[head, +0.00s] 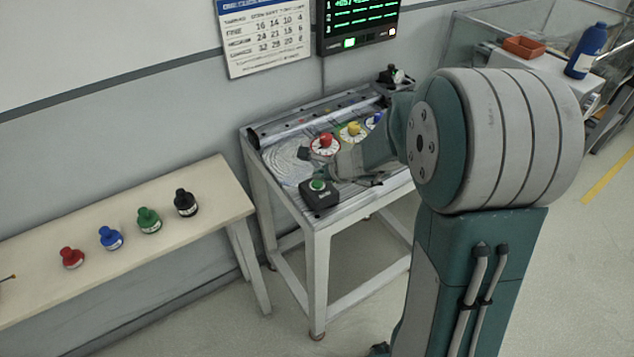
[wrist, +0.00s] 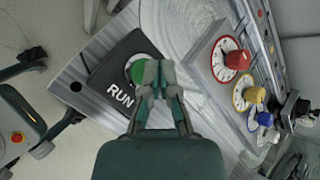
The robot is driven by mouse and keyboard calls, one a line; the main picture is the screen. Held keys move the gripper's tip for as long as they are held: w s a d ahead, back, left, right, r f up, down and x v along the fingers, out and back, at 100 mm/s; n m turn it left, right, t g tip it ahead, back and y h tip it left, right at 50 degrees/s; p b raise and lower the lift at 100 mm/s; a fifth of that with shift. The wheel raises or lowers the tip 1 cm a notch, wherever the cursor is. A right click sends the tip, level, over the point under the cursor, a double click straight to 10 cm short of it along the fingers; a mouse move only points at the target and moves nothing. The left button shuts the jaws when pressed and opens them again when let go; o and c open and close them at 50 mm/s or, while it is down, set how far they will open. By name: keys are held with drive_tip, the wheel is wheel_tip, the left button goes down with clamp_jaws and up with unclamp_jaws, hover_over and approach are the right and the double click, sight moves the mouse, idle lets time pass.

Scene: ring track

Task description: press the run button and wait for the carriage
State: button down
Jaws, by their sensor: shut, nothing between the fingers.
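The run button is a green cap (head: 318,184) on a black box (head: 320,199) at the front corner of the track table. In the wrist view the green cap (wrist: 138,69) sits on the black box marked "RUN" (wrist: 121,94). My gripper (wrist: 158,74) is shut and empty, its fingertips overlapping the cap's right edge in that view. I cannot tell whether they touch the cap. In the head view my arm hides most of my gripper. A small dark block (head: 304,153) sits by the pale ring track (head: 283,160). I cannot tell whether it is the carriage.
Red (head: 326,141), yellow (head: 354,128) and blue (head: 378,117) dial knobs stand behind the button. A dark unit (head: 390,76) is at the table's back. Several capped bottles stand on the side bench (head: 212,176). A lit screen (head: 358,20) hangs above.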

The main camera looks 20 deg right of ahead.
sight(319, 183)
drive_tip(key=shift+r, duration=0.1)
drive_tip(key=shift+r, duration=2.4)
drive_tip(key=s+a+r+n+g, duration=0.1)
drive_tip(key=s+a+r+n, duration=0.1)
drive_tip(key=s+r+n, duration=0.35)
drive_tip(key=s+a+r+n+g, duration=0.1)
drive_tip(key=s+a+r+n, duration=0.15)
drive_tip(key=s+n, duration=0.45)
drive_tip(key=s+d+n+h, duration=0.2)
drive_tip(key=s+n, duration=0.2)
drive_tip(key=s, duration=0.3)
drive_tip(key=s+d+r+n+h, duration=0.1)
drive_tip(key=s+d+n+h, duration=0.1)
drive_tip(key=s+n, duration=0.2)
drive_tip(key=s, duration=0.3)
drive_tip(key=shift+s+r+h, duration=0.2)
drive_tip(key=shift+s+h, duration=0.1)
drive_tip(key=shift+s, duration=0.05)
drive_tip(key=shift+n, duration=0.25)
idle(0.7)
